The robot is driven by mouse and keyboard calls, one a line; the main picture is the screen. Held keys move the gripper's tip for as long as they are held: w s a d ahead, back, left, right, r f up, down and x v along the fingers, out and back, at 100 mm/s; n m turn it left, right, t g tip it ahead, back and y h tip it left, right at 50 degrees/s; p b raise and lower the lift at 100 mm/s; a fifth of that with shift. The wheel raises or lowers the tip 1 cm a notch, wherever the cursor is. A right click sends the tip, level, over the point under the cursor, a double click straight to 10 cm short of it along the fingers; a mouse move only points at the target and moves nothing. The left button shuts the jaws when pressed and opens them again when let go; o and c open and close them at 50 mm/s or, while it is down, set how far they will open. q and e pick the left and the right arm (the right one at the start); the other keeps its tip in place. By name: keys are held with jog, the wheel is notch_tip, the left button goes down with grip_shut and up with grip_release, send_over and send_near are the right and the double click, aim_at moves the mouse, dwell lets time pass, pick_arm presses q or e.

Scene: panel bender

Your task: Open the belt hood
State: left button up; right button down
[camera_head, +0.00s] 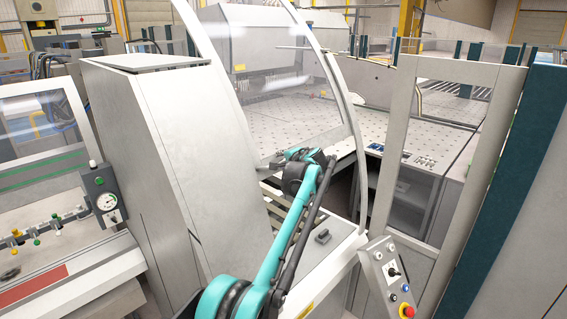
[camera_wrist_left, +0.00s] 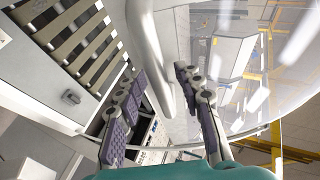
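The belt hood is a clear curved panel in a white arched frame (camera_head: 340,85), in the middle of the head view. Its lower edge lies behind my left gripper (camera_head: 272,162), above the slatted belt. In the left wrist view, a white rounded bar (camera_wrist_left: 160,65) that looks like the hood's handle runs between the spread fingers of my left gripper (camera_wrist_left: 160,88). Gaps show on both sides, so the gripper seems open around the bar; contact cannot be made out. The clear panel (camera_wrist_left: 225,60) shows at the right there. My right gripper is not in view.
A tall grey cabinet (camera_head: 165,130) stands left of the hood. The slatted belt (camera_wrist_left: 75,40) lies under it. A control box with a red button (camera_head: 392,275) stands front right, by a grey framed door (camera_head: 390,180). A perforated table (camera_head: 290,115) lies behind.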

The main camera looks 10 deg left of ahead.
pick_arm(q)
jog(key=v, duration=1.2)
jog(key=shift+r, duration=0.2)
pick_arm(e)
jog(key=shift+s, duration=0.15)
pick_arm(q)
jog(key=shift+s+d, duration=0.1)
jog(key=shift+s, duration=0.05)
